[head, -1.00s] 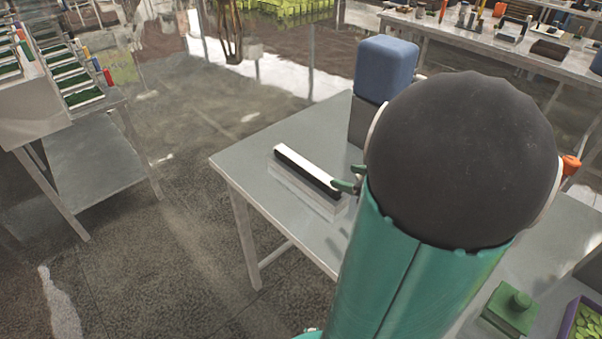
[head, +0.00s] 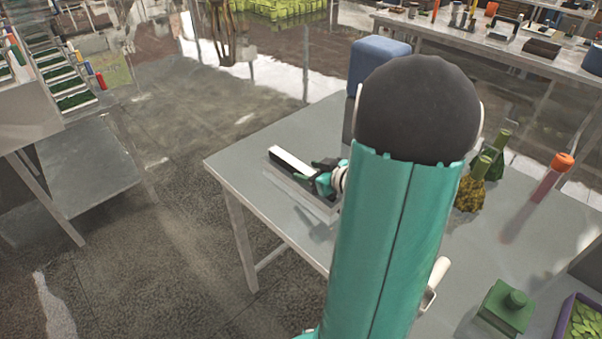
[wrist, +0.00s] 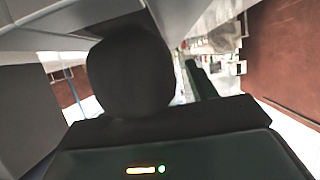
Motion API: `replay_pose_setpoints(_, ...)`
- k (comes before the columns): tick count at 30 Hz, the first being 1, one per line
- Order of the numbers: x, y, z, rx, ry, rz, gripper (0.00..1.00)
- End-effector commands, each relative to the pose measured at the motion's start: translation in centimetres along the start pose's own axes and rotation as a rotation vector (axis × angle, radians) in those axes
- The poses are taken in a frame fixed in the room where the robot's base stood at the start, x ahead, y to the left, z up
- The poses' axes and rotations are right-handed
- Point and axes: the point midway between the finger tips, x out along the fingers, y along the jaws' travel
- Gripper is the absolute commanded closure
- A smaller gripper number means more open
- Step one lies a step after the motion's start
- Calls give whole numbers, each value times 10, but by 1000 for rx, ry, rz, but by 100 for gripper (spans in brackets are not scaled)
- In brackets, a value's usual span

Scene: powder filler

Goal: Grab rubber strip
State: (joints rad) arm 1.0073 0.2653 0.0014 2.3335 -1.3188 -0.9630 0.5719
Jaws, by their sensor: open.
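The rubber strip (head: 288,158), black with a white top face, lies on a low pale block (head: 312,203) near the left part of the grey table. My gripper (head: 316,173) is at the near right end of the strip in the head view, with its dark green fingers open around or just above that end. I cannot tell whether they touch it. The gripper covers part of the strip. In the wrist view, a large dark rounded shape fills the middle, and I cannot make out the strip with certainty.
A blue box (head: 379,62) stands at the table's far edge. A green lidded block (head: 507,308), an orange-capped tube (head: 553,178) and a purple tray (head: 562,322) are on the right. The table's left corner is clear.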

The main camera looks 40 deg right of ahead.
Motion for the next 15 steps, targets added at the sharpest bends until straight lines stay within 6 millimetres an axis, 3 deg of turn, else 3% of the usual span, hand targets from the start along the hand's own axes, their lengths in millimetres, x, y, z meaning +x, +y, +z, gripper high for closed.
replay_pose_setpoints(5, 0, 0, 0, 0, 0, 0, 46)
replay_pose_setpoints(12, 0, 0, 0, 0, 0, 0, 93)
replay_pose_setpoints(15, 0, 0, 0, 0, 1, 0, 96)
